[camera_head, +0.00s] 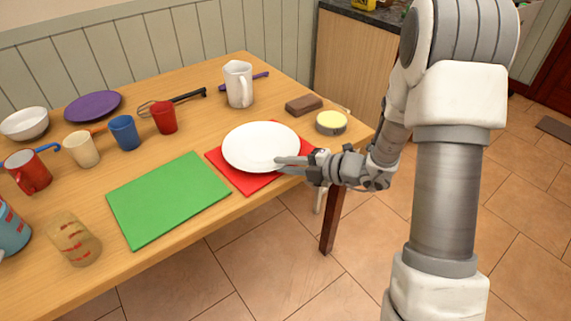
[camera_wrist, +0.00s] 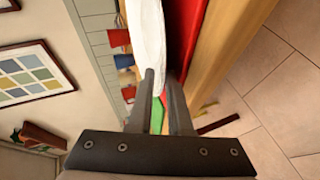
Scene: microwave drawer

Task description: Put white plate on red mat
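The white plate (camera_head: 261,146) lies level over the red mat (camera_head: 247,181), covering most of it; mat corners show at the left, front and right. The plate also shows in the wrist view (camera_wrist: 147,38), beside the red mat (camera_wrist: 184,32). I cannot tell whether its underside fully touches the mat. My gripper (camera_head: 283,163) is at the plate's right front edge, with a finger overlapping the rim in the head view. In the wrist view my gripper (camera_wrist: 165,88) has its fingers apart with a visible gap, near the rim, not clamped on it.
A green mat (camera_head: 168,199) lies left of the red mat. A white pitcher (camera_head: 238,84), brown block (camera_head: 304,104) and yellow-topped tin (camera_head: 331,122) stand behind and right. Cups, including a red one (camera_head: 165,117), fill the left. The table's front edge is close.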

